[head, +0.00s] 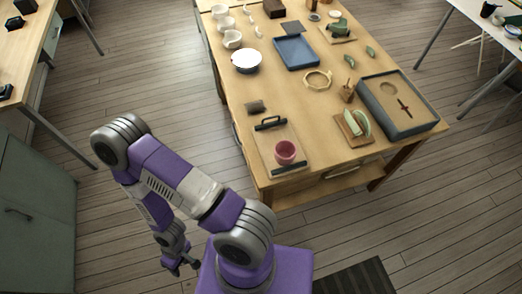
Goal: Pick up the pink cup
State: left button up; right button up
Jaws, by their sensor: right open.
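The pink cup (285,154) stands upright near the front left of the wooden table (330,112), at the near end of a light tray (275,138) with dark handles. My right gripper (184,266) hangs low over the floor at the lower left, well away from the table and the cup. It is open, and nothing shows between its fingers. My left gripper is not in view.
A small dark brown item (256,106) lies behind the tray. A white bowl (246,61), white cups (232,39), a blue tray (296,52) and a sand-filled box (400,104) stand farther off. Wooden floor lies between my arm and the table.

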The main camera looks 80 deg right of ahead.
aim_at(286, 149)
jog(key=i, duration=0.75)
jog(key=z, duration=2.65)
